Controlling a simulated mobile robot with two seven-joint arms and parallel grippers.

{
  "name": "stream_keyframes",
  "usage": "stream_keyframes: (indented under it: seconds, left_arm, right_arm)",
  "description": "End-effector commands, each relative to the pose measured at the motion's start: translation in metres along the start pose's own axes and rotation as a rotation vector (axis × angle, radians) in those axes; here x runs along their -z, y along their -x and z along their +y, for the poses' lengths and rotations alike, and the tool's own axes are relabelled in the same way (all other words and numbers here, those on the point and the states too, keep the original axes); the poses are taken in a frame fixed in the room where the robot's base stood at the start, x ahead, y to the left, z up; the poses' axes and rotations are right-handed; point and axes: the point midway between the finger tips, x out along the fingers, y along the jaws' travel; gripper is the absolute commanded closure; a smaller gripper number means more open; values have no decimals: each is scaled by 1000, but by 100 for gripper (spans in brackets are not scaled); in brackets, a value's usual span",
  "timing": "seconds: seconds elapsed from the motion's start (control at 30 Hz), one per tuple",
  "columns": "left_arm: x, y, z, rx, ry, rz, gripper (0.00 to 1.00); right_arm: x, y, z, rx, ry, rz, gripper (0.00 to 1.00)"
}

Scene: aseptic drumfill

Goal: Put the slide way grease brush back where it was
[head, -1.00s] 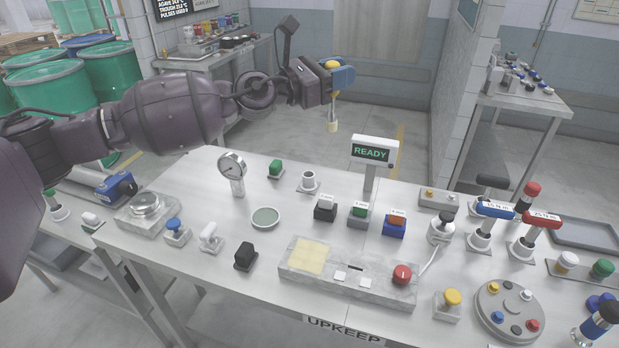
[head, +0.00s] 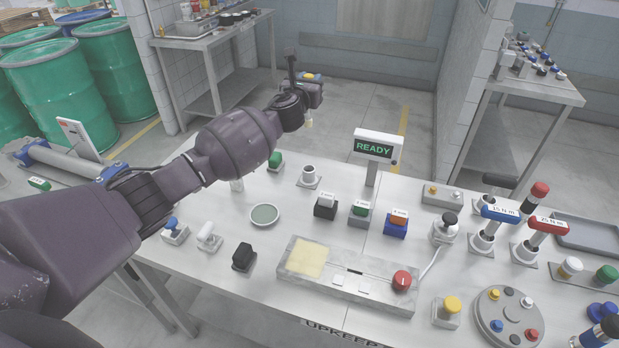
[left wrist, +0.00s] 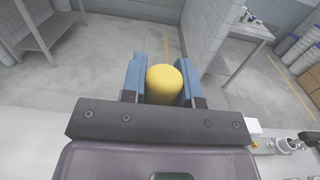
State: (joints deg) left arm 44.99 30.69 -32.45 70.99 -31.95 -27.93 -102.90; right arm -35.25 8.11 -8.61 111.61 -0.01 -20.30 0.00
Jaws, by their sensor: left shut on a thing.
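My left gripper (head: 312,79) is shut on the grease brush, whose yellow handle (left wrist: 164,84) stands between the blue fingers in the left wrist view. In the head view the brush's pale lower end (head: 309,123) hangs down below my gripper, and my wrist hides most of the rest. A small white cup-shaped holder (head: 310,176) with a dark open top stands near the table's far edge. It appears empty. The brush shows above it in the picture, apart from it. My right gripper is not in view.
A green-topped block (head: 275,161) stands left of the holder, and a shallow round dish (head: 265,215) lies nearer. The READY display (head: 373,148) rises to the right. Several coloured button blocks crowd the table (head: 215,270). My left arm covers the pressure gauge's place.

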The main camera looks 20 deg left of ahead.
Motion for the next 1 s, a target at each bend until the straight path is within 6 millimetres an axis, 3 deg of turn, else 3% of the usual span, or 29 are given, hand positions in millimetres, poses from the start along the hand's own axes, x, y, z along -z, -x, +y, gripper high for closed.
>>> stream_keyframes:
  seconds: [0.13,0.4,0.63,0.8,1.0]
  left_arm:
    - [8,0,-1,3,15,11,95]
    - [59,2,-3,3,18,14,95]
    - [85,2,-3,5,17,12,95]
    - [120,3,-3,5,16,11,95]
    - [146,4,-4,6,14,10,95]
  right_arm:
    - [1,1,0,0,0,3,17]
    - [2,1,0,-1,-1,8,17]
    - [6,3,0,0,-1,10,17]
    - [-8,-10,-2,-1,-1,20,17]
    - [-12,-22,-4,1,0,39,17]
